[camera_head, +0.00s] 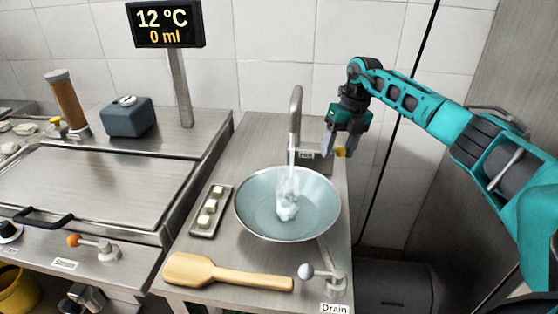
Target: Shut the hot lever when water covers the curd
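A yellow-knobbed lever (340,152) sits at the back right of the basin stand, beside a small label too small to read surely. My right gripper (342,147) points down over it, fingers spread on either side of the knob; I see no clear contact. Water runs from the metal spout (295,110) into the round blue-grey bowl (250,212). White curd (287,211) lies in the bowl under the stream; splashing blurs how far water covers it. The display (165,24) reads 12 °C and 0 ml. My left gripper is not in view.
A tray with white cubes (209,212) stands left of the bowl. A wooden paddle (225,273) lies in front. A white-knobbed lever (306,271) is by the Drain label. An orange-knobbed lever (74,240) is on the left unit's front.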

